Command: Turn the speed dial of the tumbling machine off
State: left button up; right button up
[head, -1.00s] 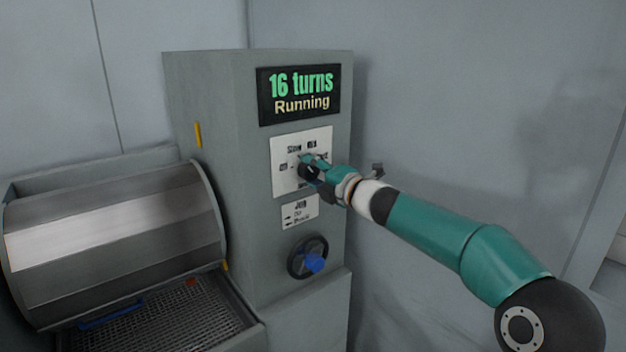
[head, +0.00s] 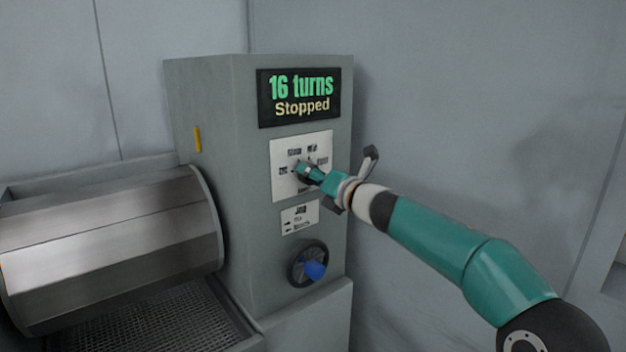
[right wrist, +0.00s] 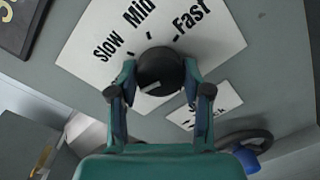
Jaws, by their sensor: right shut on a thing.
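The tumbling machine (head: 200,100) stands against the wall, with a display (head: 299,97) that reads "16 turns" and "Stopped". Below it is a white dial plate (head: 285,150). My right gripper (head: 304,169) is at this plate. In the right wrist view, my right gripper (right wrist: 160,85) is shut on the round black speed dial (right wrist: 158,68), with a finger on either side. A white mark shows on the dial's lower left part. The labels Slow, Mid and Fast are readable on the plate (right wrist: 205,45); fingers cover part of it. My left gripper is not in view.
The metal drum (head: 110,240) is at the left, above a mesh tray (head: 165,325). A small jog label (head: 300,217) and a dark ring-shaped wheel with a blue knob (head: 314,270) are below the dial plate. Open wall is to the right.

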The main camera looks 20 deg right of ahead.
jog(key=shift+a+f, duration=0.15)
jog(key=shift+f, duration=0.3)
jog(key=o, duration=1.2)
jog(key=shift+r, duration=0.1)
jog(key=shift+c, duration=0.2)
jog(key=shift+r, duration=0.1)
jog(key=v, duration=1.2)
